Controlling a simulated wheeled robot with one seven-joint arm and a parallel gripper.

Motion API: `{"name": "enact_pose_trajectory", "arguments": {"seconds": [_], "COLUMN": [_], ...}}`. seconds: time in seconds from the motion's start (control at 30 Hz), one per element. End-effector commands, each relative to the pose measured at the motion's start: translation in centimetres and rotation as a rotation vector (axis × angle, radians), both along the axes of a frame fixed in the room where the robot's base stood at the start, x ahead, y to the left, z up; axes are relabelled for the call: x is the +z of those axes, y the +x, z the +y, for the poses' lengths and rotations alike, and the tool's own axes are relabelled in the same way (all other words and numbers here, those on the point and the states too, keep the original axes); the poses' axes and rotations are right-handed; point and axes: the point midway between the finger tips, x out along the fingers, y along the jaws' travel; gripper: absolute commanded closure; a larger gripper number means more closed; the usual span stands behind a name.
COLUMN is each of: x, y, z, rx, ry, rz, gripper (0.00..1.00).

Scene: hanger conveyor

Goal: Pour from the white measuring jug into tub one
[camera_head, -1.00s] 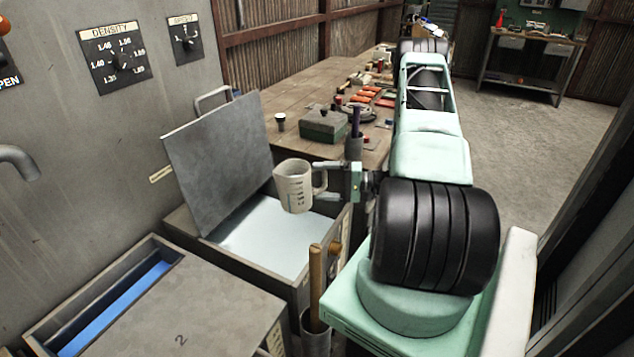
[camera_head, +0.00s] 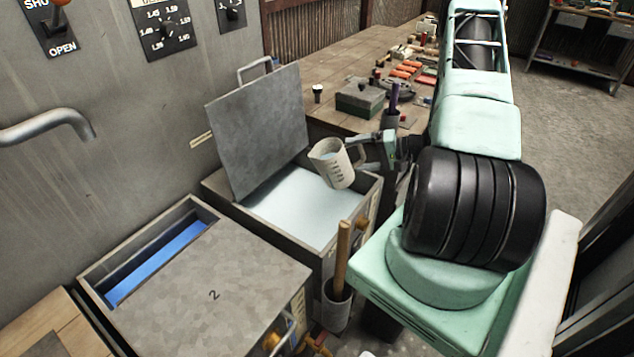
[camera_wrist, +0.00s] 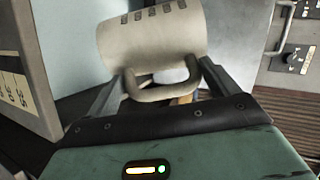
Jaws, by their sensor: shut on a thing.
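The white measuring jug (camera_head: 335,166) is held above the open tub (camera_head: 281,205), tilted with its mouth toward the upper left. Its side shows dark marks. I see no stream leaving it. My gripper (camera_head: 370,152) is shut on the jug's handle; the wrist view shows the jug (camera_wrist: 150,42) with its handle between the two fingers (camera_wrist: 162,84). The tub holds a pale liquid, and its grey lid (camera_head: 257,130) stands raised at the back. I cannot read a number on this tub.
A tub marked 2 (camera_head: 240,262) stands in front, mostly covered, with blue liquid in its slot. A wooden handle (camera_head: 343,258) stands in a grey holder nearby. A pipe spout (camera_head: 50,127) juts from the left wall. A cluttered workbench (camera_head: 335,72) lies behind.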

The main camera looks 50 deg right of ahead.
Motion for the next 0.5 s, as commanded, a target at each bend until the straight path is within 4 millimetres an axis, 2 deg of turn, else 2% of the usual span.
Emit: {"name": "enact_pose_trajectory", "arguments": {"seconds": [0.5], "x": [0.96], "y": [0.00], "z": [0.01], "rx": [0.000], "ry": [-0.054], "rz": [0.038], "gripper": [0.59]}}
